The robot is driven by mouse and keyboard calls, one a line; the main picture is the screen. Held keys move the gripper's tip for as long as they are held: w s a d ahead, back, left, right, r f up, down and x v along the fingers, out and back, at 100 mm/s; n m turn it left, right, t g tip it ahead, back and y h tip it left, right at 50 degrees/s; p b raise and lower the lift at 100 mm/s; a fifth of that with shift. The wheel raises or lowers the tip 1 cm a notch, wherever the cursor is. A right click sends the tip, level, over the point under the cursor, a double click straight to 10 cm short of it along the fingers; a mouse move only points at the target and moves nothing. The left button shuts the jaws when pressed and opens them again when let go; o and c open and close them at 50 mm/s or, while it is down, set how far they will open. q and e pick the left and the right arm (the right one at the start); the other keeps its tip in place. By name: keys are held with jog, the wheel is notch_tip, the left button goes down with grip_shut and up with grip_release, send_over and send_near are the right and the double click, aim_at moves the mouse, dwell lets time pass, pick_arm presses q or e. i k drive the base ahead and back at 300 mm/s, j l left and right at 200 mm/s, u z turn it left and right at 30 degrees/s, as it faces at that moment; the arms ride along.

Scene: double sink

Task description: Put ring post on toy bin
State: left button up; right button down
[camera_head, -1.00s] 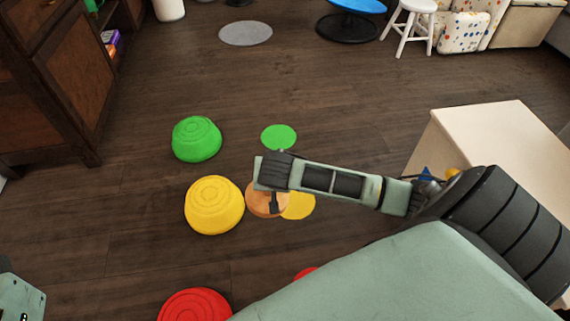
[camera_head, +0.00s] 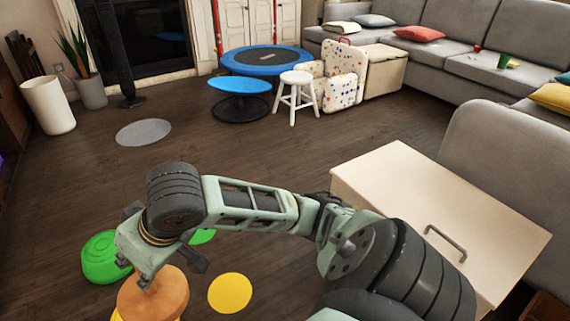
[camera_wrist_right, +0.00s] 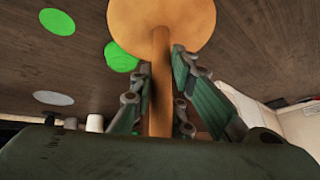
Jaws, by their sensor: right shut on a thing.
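The ring post is a wooden piece with a round orange-tan disc (camera_head: 153,296) and a thin post. In the head view it is at the lower left, under my right gripper (camera_head: 146,272). In the right wrist view the fingers (camera_wrist_right: 160,72) are shut around the post (camera_wrist_right: 160,100), and the disc (camera_wrist_right: 163,22) is beyond the fingertips. It looks held clear of the floor. A cream box (camera_head: 440,205) with a flat top and grey handle, seemingly the toy bin, stands to the right of the gripper. Its top is bare. My left gripper is out of view.
A green stepping dome (camera_head: 103,258) and flat green (camera_head: 203,237) and yellow (camera_head: 230,293) discs lie on the floor near the gripper. A grey sofa (camera_head: 480,150) stands behind the box. A white stool (camera_head: 297,95) and small trampoline (camera_head: 265,60) are farther back; open floor lies between.

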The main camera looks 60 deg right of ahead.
aim_at(435, 189)
jog(key=z, duration=2.05)
jog(key=i+l+z, duration=0.1)
jog(key=i+l, duration=0.15)
jog(key=i, duration=0.15)
jog(key=i+l+z, duration=0.1)
jog(key=i+l, duration=0.15)
jog(key=i+l+z, duration=0.1)
jog(key=i, duration=0.4)
jog(key=l, duration=0.1)
